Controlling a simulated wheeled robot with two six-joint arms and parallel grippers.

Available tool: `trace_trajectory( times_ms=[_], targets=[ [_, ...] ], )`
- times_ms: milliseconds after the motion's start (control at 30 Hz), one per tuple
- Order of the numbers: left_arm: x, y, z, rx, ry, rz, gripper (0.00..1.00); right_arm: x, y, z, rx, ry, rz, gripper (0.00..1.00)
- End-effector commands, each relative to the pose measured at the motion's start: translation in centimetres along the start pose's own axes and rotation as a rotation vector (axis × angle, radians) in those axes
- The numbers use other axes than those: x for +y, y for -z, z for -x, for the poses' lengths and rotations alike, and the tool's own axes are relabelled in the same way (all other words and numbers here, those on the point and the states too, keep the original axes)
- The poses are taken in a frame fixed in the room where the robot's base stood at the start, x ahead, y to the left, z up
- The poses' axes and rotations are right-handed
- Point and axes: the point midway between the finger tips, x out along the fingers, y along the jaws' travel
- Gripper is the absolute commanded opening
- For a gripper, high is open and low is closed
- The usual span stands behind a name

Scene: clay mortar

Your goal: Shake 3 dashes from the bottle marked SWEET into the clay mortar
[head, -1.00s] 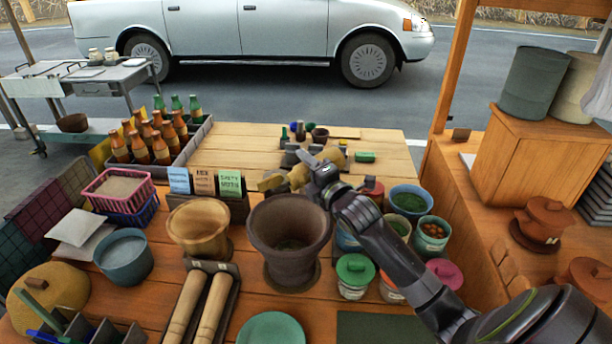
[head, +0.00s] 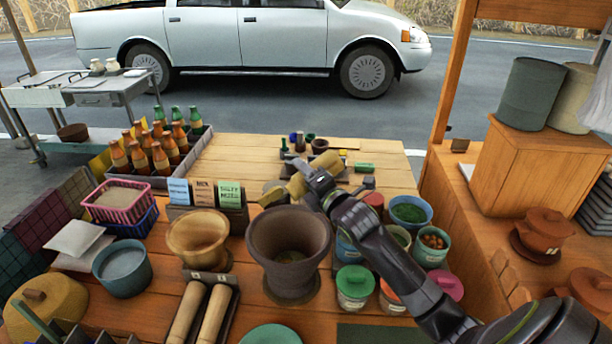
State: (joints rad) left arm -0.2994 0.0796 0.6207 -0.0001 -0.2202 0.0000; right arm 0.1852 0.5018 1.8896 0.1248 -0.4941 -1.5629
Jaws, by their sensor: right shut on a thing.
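The clay mortar (head: 262,238) is a wide dark brown bowl on the table in the middle of the head view. A little brownish-green matter (head: 289,256) shows at its bottom. My right gripper (head: 308,182) is over the mortar's far rim, shut on a mustard-yellow thing (head: 297,187). This looks like a bottle lying tilted across the jaws, its lower end toward the left. The gripper hides part of it, and no SWEET marking can be read. My left gripper is not in view.
Lidded tubs (head: 355,283) and open bowls (head: 410,210) crowd the mortar's right. A crate of bottles (head: 155,152) is at the back left. Bare planks (head: 240,155) lie behind.

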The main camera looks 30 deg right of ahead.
Motion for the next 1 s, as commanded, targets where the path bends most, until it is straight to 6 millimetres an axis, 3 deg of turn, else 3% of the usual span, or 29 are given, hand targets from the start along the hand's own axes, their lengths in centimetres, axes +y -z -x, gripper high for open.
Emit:
trace_trajectory(
  times_ms=[567, 967, 1000],
  targets=[
    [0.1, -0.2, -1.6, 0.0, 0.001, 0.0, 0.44, -0.1, 0.1, 0.0, 0.0, -0.004, -0.045, 0.27],
    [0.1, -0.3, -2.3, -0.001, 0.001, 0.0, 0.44, -2.7, 0.7, 0.1, 0.0, -0.003, -0.443, 0.27],
    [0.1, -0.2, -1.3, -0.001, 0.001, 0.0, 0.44, -1.9, 0.6, 0.1, 0.001, -0.005, -0.491, 0.27]
  ],
)
